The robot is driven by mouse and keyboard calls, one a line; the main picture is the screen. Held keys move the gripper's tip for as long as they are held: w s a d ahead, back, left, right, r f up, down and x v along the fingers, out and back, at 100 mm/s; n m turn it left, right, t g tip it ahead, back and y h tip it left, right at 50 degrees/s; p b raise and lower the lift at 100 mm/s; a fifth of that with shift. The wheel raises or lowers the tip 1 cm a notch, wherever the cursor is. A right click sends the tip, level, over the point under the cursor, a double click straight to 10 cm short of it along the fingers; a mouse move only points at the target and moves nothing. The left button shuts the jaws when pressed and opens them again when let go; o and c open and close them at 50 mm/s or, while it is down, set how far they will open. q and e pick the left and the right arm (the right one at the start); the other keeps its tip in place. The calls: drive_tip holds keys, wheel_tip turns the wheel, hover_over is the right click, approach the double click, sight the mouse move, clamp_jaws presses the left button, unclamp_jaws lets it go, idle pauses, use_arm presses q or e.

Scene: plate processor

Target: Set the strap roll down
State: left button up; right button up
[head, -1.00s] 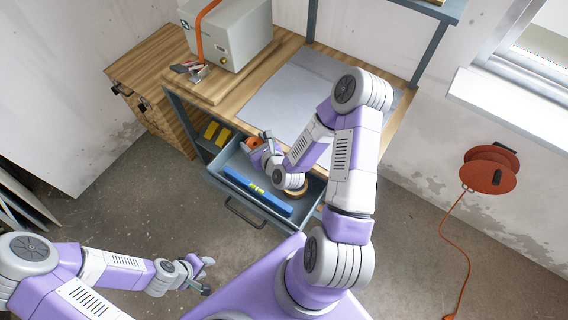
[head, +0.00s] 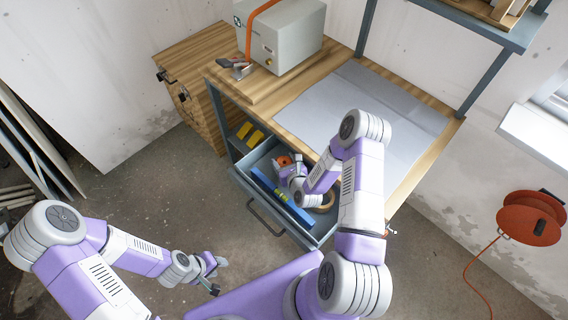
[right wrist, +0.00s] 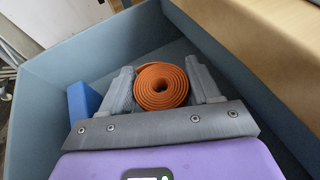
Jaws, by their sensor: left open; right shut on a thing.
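The strap roll is an orange spiral coil (right wrist: 160,87); in the head view it shows small (head: 284,160) inside the open drawer (head: 262,213). My right gripper (right wrist: 163,83) is shut on it, with one finger on each side, and reaches down into the drawer (right wrist: 105,48). In the head view the right gripper (head: 286,168) is near the drawer's far left part, partly hidden by its own wrist. I cannot tell whether the roll touches the drawer floor. My left gripper (head: 214,274) is open and empty, outside and in front of the drawer.
A blue level (head: 268,190) lies along the drawer's front; its blue end shows in the wrist view (right wrist: 82,100). A tape-like ring (head: 326,201) is to the right, partly hidden by my arm. The workbench top (head: 345,105) lies above, with a grey box (head: 280,38).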

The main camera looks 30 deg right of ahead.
drive_tip(key=shift+w+f, duration=0.1)
drive_tip(key=shift+f, duration=0.5)
drive_tip(key=shift+f+b, duration=0.65)
drive_tip(key=shift+b, duration=0.2)
drive_tip(key=o, duration=0.8)
drive_tip(key=shift+r, duration=0.1)
